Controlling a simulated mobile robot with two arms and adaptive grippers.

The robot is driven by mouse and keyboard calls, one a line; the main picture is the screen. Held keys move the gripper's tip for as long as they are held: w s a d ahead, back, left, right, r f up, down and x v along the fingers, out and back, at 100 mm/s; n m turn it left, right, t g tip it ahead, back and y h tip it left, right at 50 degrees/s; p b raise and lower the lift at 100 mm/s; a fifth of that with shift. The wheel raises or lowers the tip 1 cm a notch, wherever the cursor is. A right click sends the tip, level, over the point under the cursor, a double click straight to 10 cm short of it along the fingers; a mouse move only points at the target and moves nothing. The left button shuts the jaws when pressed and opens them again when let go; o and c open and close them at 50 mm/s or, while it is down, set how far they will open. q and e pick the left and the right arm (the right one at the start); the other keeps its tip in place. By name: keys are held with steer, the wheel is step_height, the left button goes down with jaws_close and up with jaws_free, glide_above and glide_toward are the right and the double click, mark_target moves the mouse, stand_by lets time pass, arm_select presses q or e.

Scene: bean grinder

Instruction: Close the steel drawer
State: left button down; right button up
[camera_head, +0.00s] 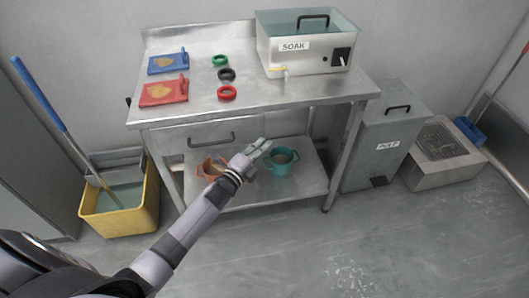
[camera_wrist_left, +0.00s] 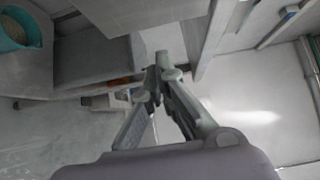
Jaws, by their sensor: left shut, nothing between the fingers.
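The steel drawer (camera_head: 172,141) is under the left part of the steel table, with a dark bar handle (camera_head: 212,140) on its front. From this angle I cannot tell how far it stands out. My left gripper (camera_head: 263,146) is shut and empty, in front of the table and to the right of the handle, apart from it in the picture. In the left wrist view its fingers (camera_wrist_left: 161,70) meet at the tips. Grey panels fill the top of that view; I cannot tell which is the drawer. My right gripper is not in view.
The steel table (camera_head: 300,94) holds a soak tank (camera_head: 300,52), blue and red boards and several rings. A teal pot (camera_head: 281,164) and an orange pot (camera_head: 207,172) stand on the lower shelf. A yellow mop bucket (camera_head: 115,222) is left, a grey bin (camera_head: 375,150) right.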

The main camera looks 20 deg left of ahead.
arm_select(q)
steer(key=s+a, duration=0.2)
steer(key=s, duration=0.8)
steer(key=s+f+n+g+y+p, duration=0.15)
steer(key=s+f+n+g, duration=0.45)
steer(key=f, duration=0.8)
steer(key=s+f+n+g+y+p, duration=0.15)
steer(key=s+f+n, duration=0.25)
steer(key=s+f, duration=0.65)
steer(key=s+d+f+n+g, duration=0.1)
steer(key=s+f+n+g, duration=0.1)
steer(key=s+f, duration=0.3)
steer(key=s+d+f+n+g+p, duration=0.1)
steer(key=s+f+n+g, duration=0.2)
steer(key=s, duration=1)
steer(key=s+d+f+n+g, duration=0.1)
steer(key=s+f+g, duration=0.3)
steer(key=s+f, duration=0.4)
steer(key=shift+s+d+f+n+p, duration=0.15)
steer(key=shift+s+f+n+p, duration=0.2)
steer(key=shift+s+n, duration=0.6)
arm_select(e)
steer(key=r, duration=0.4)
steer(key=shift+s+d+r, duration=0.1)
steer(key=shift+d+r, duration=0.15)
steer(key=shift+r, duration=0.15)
